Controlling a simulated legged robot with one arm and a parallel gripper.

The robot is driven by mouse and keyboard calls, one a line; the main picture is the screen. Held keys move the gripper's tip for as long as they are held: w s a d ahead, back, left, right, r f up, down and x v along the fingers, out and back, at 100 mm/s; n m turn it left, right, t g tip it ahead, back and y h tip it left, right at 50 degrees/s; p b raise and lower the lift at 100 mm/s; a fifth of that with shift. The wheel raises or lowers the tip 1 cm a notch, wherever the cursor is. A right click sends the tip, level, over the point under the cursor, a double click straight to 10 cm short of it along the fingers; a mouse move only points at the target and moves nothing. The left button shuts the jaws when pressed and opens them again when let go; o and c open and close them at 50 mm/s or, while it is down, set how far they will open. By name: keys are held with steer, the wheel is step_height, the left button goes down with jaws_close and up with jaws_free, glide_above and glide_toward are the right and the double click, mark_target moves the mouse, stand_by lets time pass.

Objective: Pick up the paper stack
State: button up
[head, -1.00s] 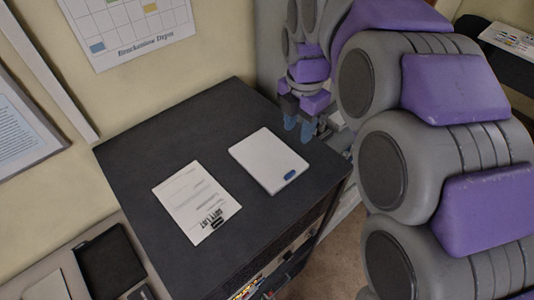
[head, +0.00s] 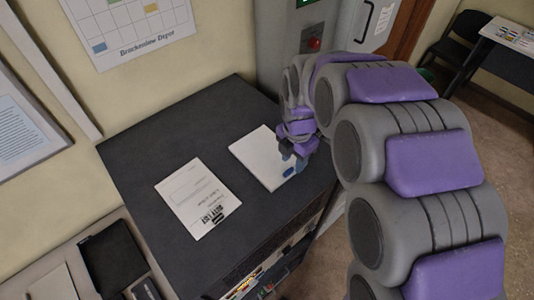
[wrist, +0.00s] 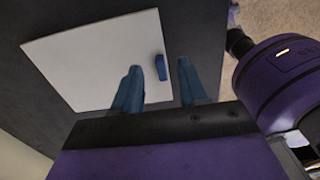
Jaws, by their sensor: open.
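The white paper stack (head: 260,158) lies flat on the dark top of a cabinet, right of a printed sheet. It has a small blue oval mark near one edge. My gripper (head: 293,161) is over the stack's right edge in the head view and covers part of it. In the wrist view the stack (wrist: 92,62) lies under the fingers. My gripper (wrist: 158,82) is open, with one blue finger over the stack and the other past its edge, over the dark top. Nothing is between the fingers except the view of the stack's edge.
A printed duty list sheet (head: 198,198) lies left of the stack on the dark cabinet top (head: 150,150). A wall calendar (head: 130,30) hangs behind. A black folder (head: 112,258) lies at lower left. A chair (head: 468,42) and table stand at upper right.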

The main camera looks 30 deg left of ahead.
mark_target(292, 168)
step_height(292, 168, down, 2)
steer(key=shift+d+f, duration=0.1)
steer(key=shift+f, duration=0.4)
steer(key=shift+a, duration=0.25)
steer(key=shift+d, duration=0.1)
jaws_close()
